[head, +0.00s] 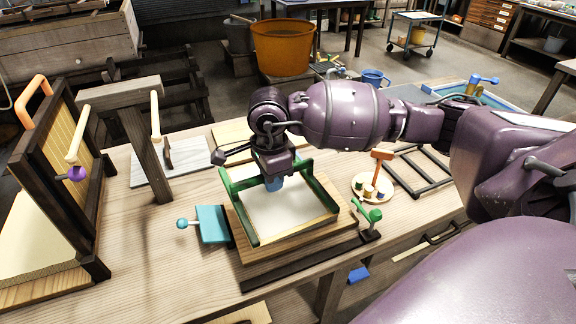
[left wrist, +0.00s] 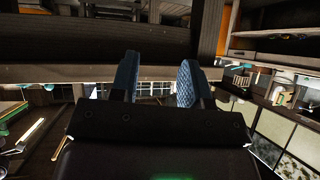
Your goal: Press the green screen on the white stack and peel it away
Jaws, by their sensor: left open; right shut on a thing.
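The green screen (head: 237,208) is a frame lying over the white stack (head: 285,210) on a wooden board in the middle of the bench. Its green side rails run left and right of the white surface; I cannot tell whether it touches the stack all over. My right gripper (head: 274,182) reaches down at the screen's far side and is shut on its far bar, which the gripper partly hides. My left gripper is out of the head view. In the left wrist view my left gripper (left wrist: 158,82) shows two blue fingertips apart, with nothing between them.
A teal block with a knob (head: 212,224) is left of the board, and a green clamp-like piece (head: 369,214) is right. A round tray of small pots (head: 372,187) and a dark rack (head: 420,170) stand further right. An upright wooden frame (head: 62,160) stands left.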

